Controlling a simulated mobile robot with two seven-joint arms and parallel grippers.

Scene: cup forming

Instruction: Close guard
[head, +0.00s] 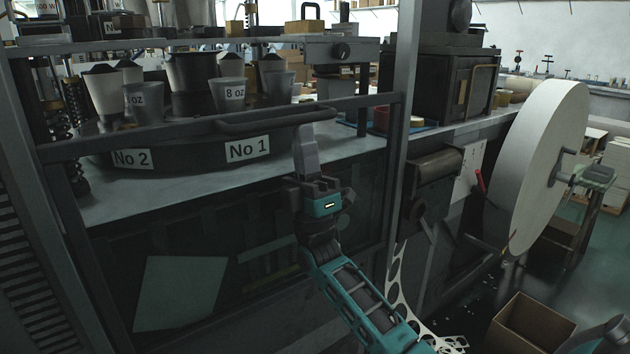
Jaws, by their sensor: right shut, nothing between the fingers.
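The guard (370,101) is a dark metal frame across the front of the cup-forming machine, with a long horizontal rail. A dark bar handle (270,123) is fixed on this rail. Above the rail the opening shows the cups and turntable behind it. My right gripper (305,136) points up, its fingers shut together with nothing between them. Its tips are at the right part of the handle, just under it in the picture; I cannot tell whether they touch. My left gripper is not in view.
Several cups (231,93) stand on the round turntable (190,154), labelled No 1 and No 2. An upright frame post (402,70) stands right of my gripper. A large white paper roll (540,160) and a cardboard box (528,325) are at the right.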

